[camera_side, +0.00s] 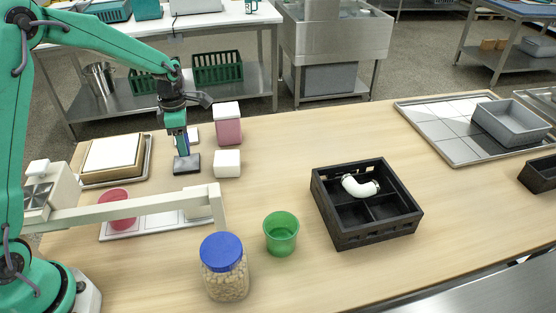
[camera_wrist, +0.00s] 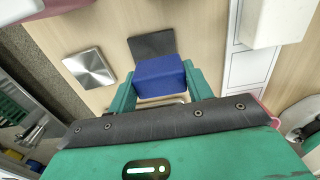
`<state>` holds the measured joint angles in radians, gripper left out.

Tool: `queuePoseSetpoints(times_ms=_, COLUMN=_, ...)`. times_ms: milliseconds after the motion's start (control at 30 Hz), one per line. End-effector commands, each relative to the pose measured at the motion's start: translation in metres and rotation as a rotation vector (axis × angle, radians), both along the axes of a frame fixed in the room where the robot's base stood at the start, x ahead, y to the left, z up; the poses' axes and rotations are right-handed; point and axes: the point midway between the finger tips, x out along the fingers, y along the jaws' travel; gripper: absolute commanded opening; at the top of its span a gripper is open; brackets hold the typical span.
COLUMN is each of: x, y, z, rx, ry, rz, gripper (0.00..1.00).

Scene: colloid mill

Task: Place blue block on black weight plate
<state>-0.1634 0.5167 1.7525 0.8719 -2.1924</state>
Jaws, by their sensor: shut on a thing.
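My gripper (camera_side: 178,135) is shut on the blue block and points down above the table, at the left of the side view. The blue block (camera_wrist: 160,78) sits between the two green fingers in the wrist view; in the side view only a narrow strip of blue shows between them. The black weight plate (camera_side: 187,164) lies flat on the table just below the gripper. It also shows in the wrist view (camera_wrist: 152,44), partly hidden behind the block. I cannot tell whether the block touches the plate.
A silver plate (camera_wrist: 90,68) lies beside the black one. A white cube (camera_side: 227,164) and a pink canister (camera_side: 228,128) stand close to the right.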

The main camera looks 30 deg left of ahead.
Motion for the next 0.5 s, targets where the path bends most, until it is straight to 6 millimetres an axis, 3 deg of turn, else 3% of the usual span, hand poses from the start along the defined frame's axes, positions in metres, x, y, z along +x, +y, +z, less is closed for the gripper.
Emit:
queuePoseSetpoints(times_ms=167, x=0.004, y=0.011, z=-0.007, rx=0.0, ry=0.0, rz=0.001, gripper=0.28)
queuePoseSetpoints(times_ms=500, x=0.004, y=0.012, z=-0.017, rx=-0.001, ry=0.002, rz=0.0, gripper=0.28)
